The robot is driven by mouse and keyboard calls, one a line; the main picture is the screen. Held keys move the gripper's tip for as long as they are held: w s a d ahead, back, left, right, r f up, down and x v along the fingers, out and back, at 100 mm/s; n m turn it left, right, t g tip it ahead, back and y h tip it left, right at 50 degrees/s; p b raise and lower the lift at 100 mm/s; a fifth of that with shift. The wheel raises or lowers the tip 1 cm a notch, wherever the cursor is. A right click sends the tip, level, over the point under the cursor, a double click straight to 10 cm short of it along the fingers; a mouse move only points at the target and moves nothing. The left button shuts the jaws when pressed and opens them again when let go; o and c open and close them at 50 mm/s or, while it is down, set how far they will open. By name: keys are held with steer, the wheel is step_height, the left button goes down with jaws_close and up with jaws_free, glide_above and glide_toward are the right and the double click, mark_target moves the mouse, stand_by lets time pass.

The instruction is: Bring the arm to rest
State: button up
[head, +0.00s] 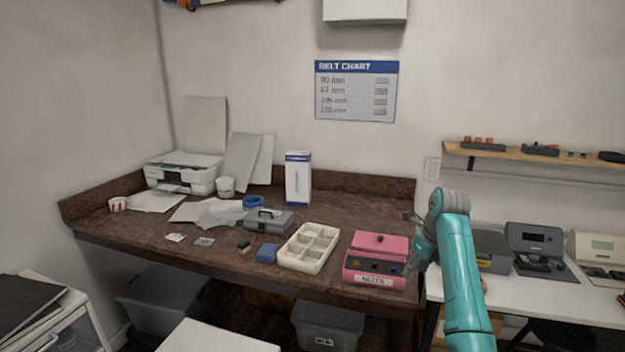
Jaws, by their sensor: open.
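My teal arm comes up from the lower right of the head view and bends at a grey joint. My gripper (409,244) hangs at the right end of the brown workbench (215,262), beside the pink box labelled NUTS (376,250). Its fingers look spread and I see nothing between them. They are small here, and I cannot tell whether one touches the pink box.
A cream compartment tray (283,261), a blue block (267,253) and a grey toolbox (269,221) stand left of the pink box. A white table (540,298) with devices is at right. A wooden shelf (500,152) hangs above it. Grey bins sit below.

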steer(key=s+a+f+n+t, duration=0.15)
steer(key=s+f+n, duration=0.3)
steer(key=f, duration=0.85)
steer(key=s+a+f+n+t, duration=0.1)
steer(key=s+a+f+n, duration=0.3)
steer(key=f, duration=0.9)
steer(key=s+f+n+t, duration=0.1)
steer(key=s+f+n, duration=0.1)
steer(key=s+f, duration=0.35)
steer(key=s+a+f+n+t+h, duration=0.1)
steer(key=s+f+n, duration=0.1)
steer(key=s, duration=0.6)
steer(key=s+f+n+t, duration=0.1)
steer(key=s+f+n, duration=0.1)
steer(key=s+f, duration=0.35)
steer(key=s+a+r+n+t, duration=0.1)
steer(key=s+r+n+t, duration=0.2)
steer(key=s, duration=0.9)
steer(key=s+a+r+n, duration=0.1)
steer(key=s+r+n, duration=0.25)
steer(key=s, duration=0.85)
steer(key=s+r+n+t, duration=0.3)
steer(key=s+r+n, duration=0.6)
steer(key=s+r, duration=0.7)
step_height(320, 180, up, 4)
steer(key=shift+a+f+n, duration=0.15)
steer(key=shift+a+n, duration=0.15)
steer(key=shift+a, duration=0.15)
steer(key=shift+s, duration=0.1)
